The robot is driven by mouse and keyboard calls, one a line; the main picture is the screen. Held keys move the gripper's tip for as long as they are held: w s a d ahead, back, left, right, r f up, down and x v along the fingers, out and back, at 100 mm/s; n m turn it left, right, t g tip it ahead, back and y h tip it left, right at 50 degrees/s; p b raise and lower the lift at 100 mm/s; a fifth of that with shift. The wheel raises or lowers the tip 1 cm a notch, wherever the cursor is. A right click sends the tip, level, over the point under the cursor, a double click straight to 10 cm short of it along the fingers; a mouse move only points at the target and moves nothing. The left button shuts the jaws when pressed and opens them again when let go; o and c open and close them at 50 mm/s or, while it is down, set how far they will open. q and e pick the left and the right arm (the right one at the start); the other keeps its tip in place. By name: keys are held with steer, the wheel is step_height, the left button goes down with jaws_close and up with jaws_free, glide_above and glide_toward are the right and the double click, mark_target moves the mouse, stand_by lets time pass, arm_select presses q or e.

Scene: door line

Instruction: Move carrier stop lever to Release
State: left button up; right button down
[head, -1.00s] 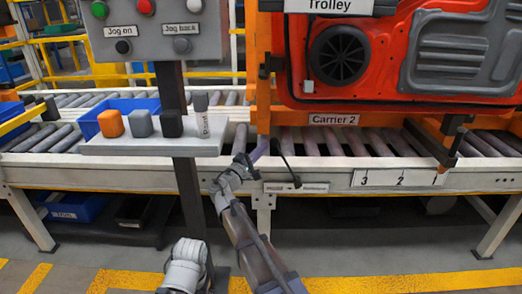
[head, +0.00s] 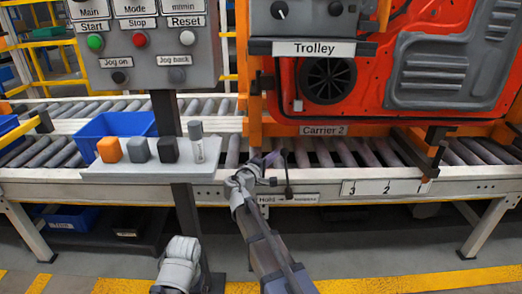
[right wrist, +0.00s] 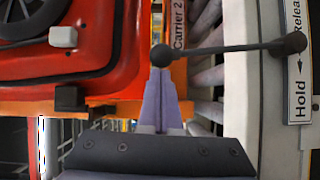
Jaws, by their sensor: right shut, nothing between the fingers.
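The carrier stop lever (head: 287,177) is a thin black rod with a ball at each end, on the front rail of the conveyor. In the right wrist view the lever (right wrist: 228,49) runs across, one ball just beyond my fingertips and the other over the Hold/Release label (right wrist: 299,70). That label (head: 288,199) also shows below the lever in the head view. My right gripper (head: 273,158) is shut and empty, just left of the lever's upper end. Its fingertips (right wrist: 160,75) look very close to the ball; I cannot tell whether they touch.
Carrier 2 (head: 324,130), orange with a red door (head: 375,85), stands on the rollers behind the lever. A control panel (head: 150,50) and a shelf (head: 150,172) with several small blocks stand to the left. A 3-2-1 scale (head: 386,187) is on the rail to the right.

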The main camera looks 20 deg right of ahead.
arm_select(q)
step_height(320, 180, up, 6)
steer(key=p, duration=0.4)
steer(key=shift+p, duration=0.35)
arm_select(e)
steer(key=s+d+m+g+y, duration=0.1)
steer(key=s+d+m+y, duration=0.2)
steer(key=d, duration=1)
steer(key=shift+s+d+m, duration=0.25)
steer(key=shift+s+m, duration=0.25)
steer(key=shift+m, duration=0.2)
